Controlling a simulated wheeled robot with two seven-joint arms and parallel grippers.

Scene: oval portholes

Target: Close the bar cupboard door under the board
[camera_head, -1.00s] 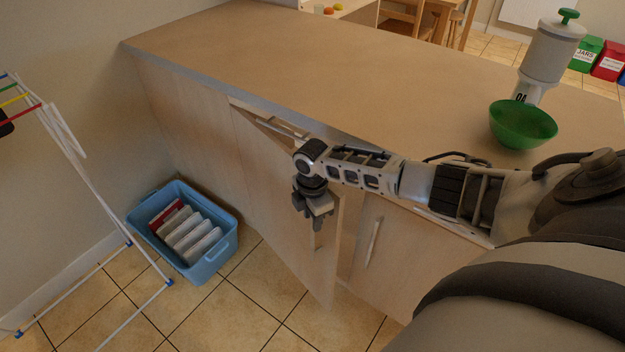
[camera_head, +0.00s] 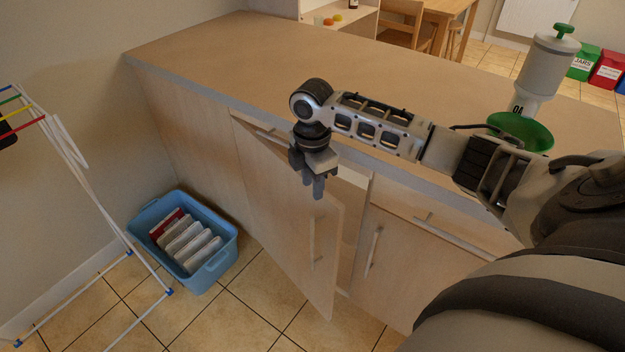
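The bar cupboard door (camera_head: 285,225) under the wooden board (camera_head: 230,70) stands part open.
A closed cupboard door (camera_head: 388,255) with a handle is to the right. A blue bin (camera_head: 215,265) with white items stands on the floor at left, beside a drying rack (camera_head: 85,180).

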